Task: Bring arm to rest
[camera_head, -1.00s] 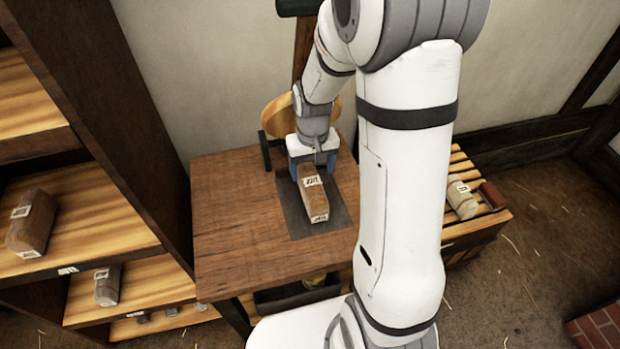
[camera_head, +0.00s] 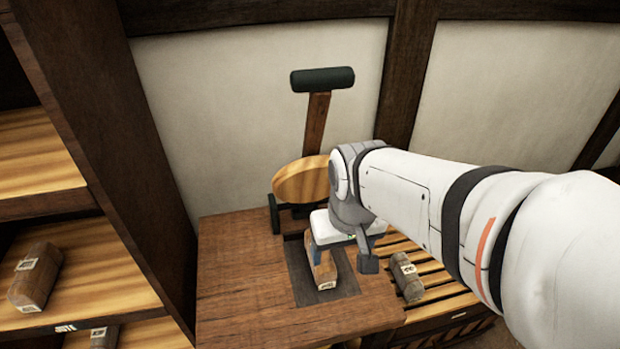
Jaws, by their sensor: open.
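My gripper (camera_head: 342,243) is open above the wooden table (camera_head: 245,275), with its blue fingers partly showing. A brown block (camera_head: 324,270) with a white label on its near end lies on a dark mat (camera_head: 345,285) on the table. The gripper body covers the block's far part. I cannot tell how much height there is between the fingers and the block. My arm reaches in from the right side of the picture.
Behind the table stand a round wooden disc (camera_head: 301,180) and a post with a dark crossbar (camera_head: 322,79). A slatted bench at right holds a pale labelled block (camera_head: 406,277). A shelf (camera_head: 75,270) at left holds a brown block (camera_head: 36,277).

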